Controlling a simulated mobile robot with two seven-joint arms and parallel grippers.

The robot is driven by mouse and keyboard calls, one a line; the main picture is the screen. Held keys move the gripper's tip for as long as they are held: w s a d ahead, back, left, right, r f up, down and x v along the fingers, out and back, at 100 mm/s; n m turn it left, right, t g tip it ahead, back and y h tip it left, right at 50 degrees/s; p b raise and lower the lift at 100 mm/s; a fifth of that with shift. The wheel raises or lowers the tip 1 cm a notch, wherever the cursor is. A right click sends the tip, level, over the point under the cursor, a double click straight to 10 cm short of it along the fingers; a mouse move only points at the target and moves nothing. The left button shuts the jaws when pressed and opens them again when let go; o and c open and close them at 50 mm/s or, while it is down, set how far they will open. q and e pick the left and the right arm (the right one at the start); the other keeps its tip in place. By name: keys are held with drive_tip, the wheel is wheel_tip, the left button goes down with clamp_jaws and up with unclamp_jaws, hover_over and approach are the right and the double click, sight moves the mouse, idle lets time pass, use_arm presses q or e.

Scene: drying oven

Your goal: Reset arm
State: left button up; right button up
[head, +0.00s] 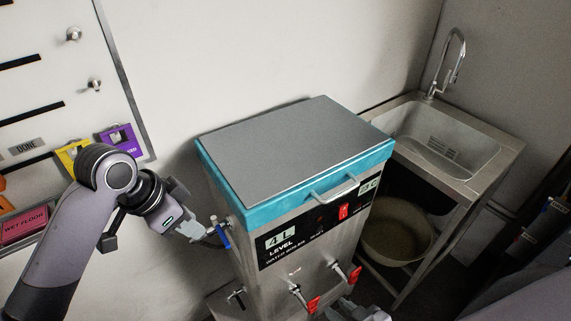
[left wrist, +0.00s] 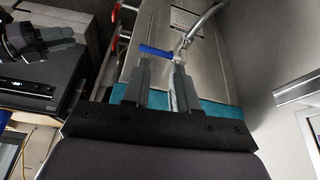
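My left arm comes in from the left, and its gripper (head: 208,233) is at the left side of the water boiler (head: 318,240). In the left wrist view the two fingers (left wrist: 158,82) are apart with nothing clasped between them. A blue-handled valve (left wrist: 155,52) on the boiler's side is just past the fingertips; the blue handle also shows in the head view (head: 223,236). Whether a finger touches it I cannot tell. Part of my right gripper (head: 355,312) shows at the bottom edge of the head view, mostly cut off; its opening is unclear.
The boiler has a grey lid (head: 300,145), a front handle (head: 335,190) and red-handled taps (head: 312,304). A steel sink (head: 440,140) stands at right with a bucket (head: 395,230) beneath. A wall board (head: 60,95) is at left.

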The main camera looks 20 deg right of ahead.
use_arm(q)
drive_tip(key=s+a+f+n+t+h, duration=0.1)
drive_tip(key=s+a+f+n+t, duration=0.15)
drive_tip(key=f, duration=0.45)
drive_tip(key=s+a+f+n+t+h, duration=0.1)
drive_tip(key=f+n+t, duration=0.1)
drive_tip(key=f+n, duration=0.35)
drive_tip(key=s+a+f+n+t+y, duration=0.1)
drive_tip(key=s+a+f+t+y, duration=0.1)
drive_tip(key=s+a, duration=0.4)
drive_tip(key=s+a+f+n+t+y, duration=0.1)
drive_tip(key=s+a+f+n+t, duration=0.1)
drive_tip(key=s+a+f, duration=0.3)
drive_tip(key=s+a, duration=0.1)
drive_tip(key=s, duration=0.2)
drive_tip(key=shift+f+y, duration=0.15)
drive_tip(key=shift+y, duration=0.25)
drive_tip(key=shift+t, duration=0.25)
